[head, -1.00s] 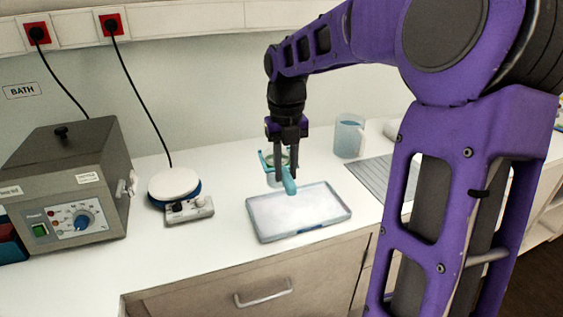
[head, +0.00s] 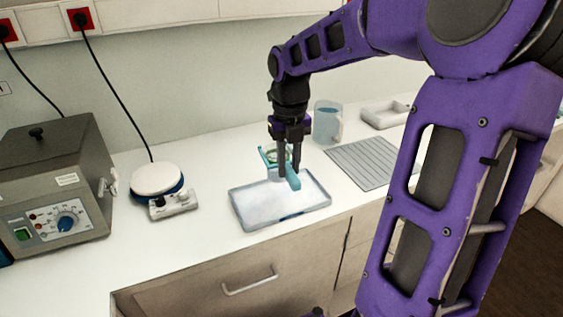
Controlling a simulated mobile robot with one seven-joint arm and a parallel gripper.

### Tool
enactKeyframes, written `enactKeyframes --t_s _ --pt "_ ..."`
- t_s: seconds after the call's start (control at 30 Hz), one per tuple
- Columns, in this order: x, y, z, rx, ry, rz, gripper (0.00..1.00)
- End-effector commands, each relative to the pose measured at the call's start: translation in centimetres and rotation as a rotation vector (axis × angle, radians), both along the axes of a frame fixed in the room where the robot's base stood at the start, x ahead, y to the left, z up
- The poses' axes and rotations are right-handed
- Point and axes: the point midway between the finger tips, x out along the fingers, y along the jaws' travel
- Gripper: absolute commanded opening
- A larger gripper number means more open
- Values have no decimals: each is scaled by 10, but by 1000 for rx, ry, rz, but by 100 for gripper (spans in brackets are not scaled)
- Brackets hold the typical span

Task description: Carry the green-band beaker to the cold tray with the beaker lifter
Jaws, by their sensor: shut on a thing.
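My gripper (head: 289,174) is shut on the teal handle of the beaker lifter (head: 294,184), over the back part of the cold tray. The lifter's holder end (head: 265,156) shows to the left of and behind my fingers. A small clear beaker (head: 272,173) with a greenish band near its top sits in that end, partly hidden by my fingers. It looks upright. I cannot tell whether its base touches anything. The cold tray (head: 277,223) is a shallow, blue-grey rimmed tray with a pale, frosty inside, lying on the white counter.
A hot plate (head: 157,180) with a control box (head: 173,204) stands left of the tray, and a grey bath (head: 55,180) further left. A clear jug (head: 327,122) stands behind, near a ribbed grey mat (head: 362,164). Counter between hot plate and tray is clear.

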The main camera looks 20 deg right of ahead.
Motion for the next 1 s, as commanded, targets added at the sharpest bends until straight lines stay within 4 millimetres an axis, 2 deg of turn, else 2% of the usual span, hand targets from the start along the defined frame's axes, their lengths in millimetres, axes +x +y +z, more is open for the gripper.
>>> enactKeyframes --t_s 0.33,1.0 --pt "-1 -3 -3 -1 -2 1 0" --pt "-1 -3 -30 -1 -2 1 0"
